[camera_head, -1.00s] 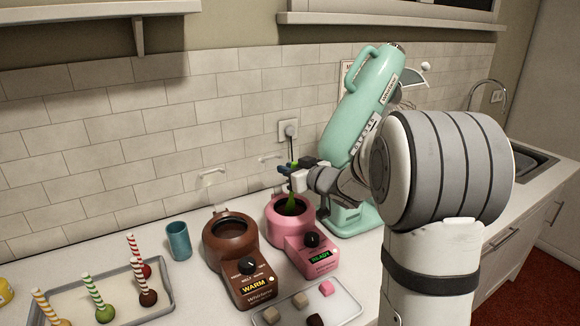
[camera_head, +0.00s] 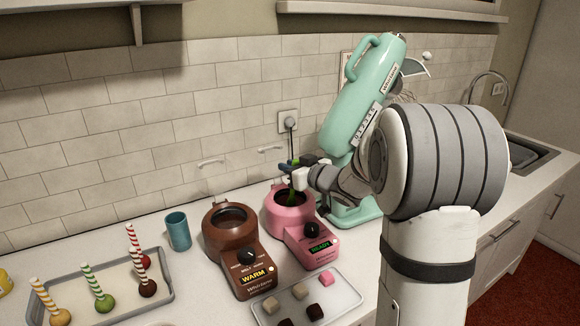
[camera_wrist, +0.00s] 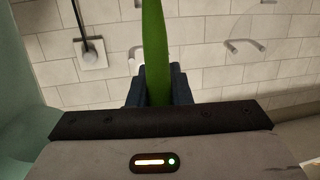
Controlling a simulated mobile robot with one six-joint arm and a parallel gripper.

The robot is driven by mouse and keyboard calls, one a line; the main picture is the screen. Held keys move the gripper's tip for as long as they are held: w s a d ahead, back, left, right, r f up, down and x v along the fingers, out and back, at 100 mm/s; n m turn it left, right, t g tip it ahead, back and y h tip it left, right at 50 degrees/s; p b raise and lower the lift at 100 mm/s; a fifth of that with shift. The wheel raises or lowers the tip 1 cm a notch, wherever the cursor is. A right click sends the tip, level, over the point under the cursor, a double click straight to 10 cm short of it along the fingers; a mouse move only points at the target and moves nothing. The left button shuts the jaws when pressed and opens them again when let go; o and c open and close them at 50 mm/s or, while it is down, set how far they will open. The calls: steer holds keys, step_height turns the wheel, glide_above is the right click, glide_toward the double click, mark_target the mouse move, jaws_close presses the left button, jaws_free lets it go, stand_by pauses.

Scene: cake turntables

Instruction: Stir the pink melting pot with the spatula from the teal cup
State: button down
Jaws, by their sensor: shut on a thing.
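The pink melting pot (camera_head: 288,224) stands on the counter; its display reads READY. My gripper (camera_head: 303,168) is just above the pot's opening, shut on a green spatula (camera_head: 291,192). The spatula's lower end is inside the pot; how deep it reaches is hidden. In the wrist view the green spatula (camera_wrist: 156,50) stands between the dark fingers (camera_wrist: 157,88). The teal cup (camera_head: 178,232) stands upright to the left, beyond the brown pot, with no spatula showing in it.
A brown melting pot (camera_head: 222,238) marked WARM stands left of the pink one. A mint stand mixer (camera_head: 362,105) is close on the right. A tray (camera_head: 346,294) of small cubes lies in front. A tray (camera_head: 168,296) of cake pops lies left. A tiled wall is behind.

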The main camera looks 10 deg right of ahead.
steer(key=shift+f, duration=0.25)
steer(key=shift+f+b, duration=0.3)
stand_by(0.5)
